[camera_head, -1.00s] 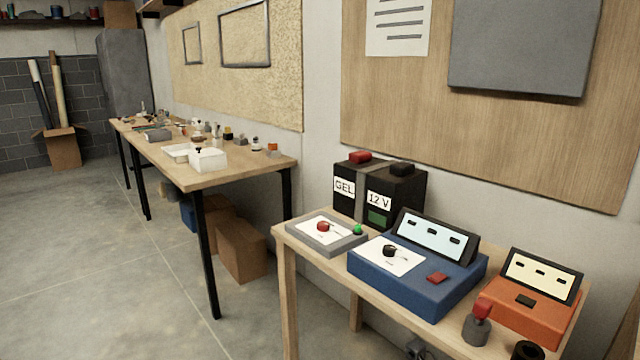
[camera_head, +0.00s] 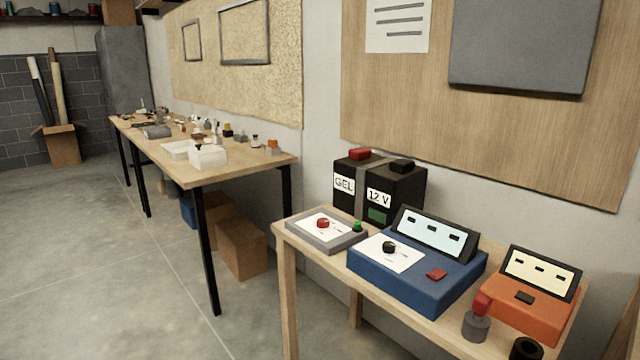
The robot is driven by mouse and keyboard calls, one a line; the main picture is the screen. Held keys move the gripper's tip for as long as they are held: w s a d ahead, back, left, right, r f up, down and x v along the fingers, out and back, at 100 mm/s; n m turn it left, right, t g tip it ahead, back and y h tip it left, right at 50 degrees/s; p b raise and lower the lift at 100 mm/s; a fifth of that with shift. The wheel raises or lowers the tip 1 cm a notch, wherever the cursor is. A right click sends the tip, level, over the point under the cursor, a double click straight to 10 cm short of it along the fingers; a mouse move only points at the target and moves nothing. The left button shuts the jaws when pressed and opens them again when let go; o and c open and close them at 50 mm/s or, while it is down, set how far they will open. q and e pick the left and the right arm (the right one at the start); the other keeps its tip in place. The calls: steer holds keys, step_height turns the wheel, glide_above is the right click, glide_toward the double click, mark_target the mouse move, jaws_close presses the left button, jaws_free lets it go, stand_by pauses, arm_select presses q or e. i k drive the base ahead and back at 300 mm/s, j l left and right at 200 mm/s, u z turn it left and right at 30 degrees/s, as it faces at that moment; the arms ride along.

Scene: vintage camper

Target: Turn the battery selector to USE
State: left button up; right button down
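On the near wooden table stands a flat grey box (camera_head: 356,240) with a white plate, a red knob (camera_head: 323,223) and a green button or lamp (camera_head: 357,226). Beside it is a blue box (camera_head: 420,285) with a black knob (camera_head: 389,247) on a white plate, a tilted screen (camera_head: 433,233) and a red switch (camera_head: 436,274). The print around both knobs is too small to read, so I cannot tell which is the battery selector or where either knob points. A black battery (camera_head: 408,208) marked GEL and 12 V stands behind them. Neither gripper is in view.
An orange box (camera_head: 520,312) with a screen, a grey post with a red top (camera_head: 476,325) and a black ring (camera_head: 526,348) crowd the near table's right end. A long workbench (camera_head: 225,178) with small items runs along the wall. The floor (camera_head: 100,260) at left is clear.

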mark_target(323, 223)
steer(key=i+j+z, duration=0.15)
steer(key=z, duration=0.95)
steer(key=i+j+z, duration=0.15)
steer(key=j+z, duration=0.45)
steer(key=i+j+z, duration=0.15)
steer(key=j, duration=0.3)
steer(key=j+z, duration=0.15)
steer(key=j, duration=0.25)
steer(key=j+z, duration=0.1)
steer(key=j, duration=0.7)
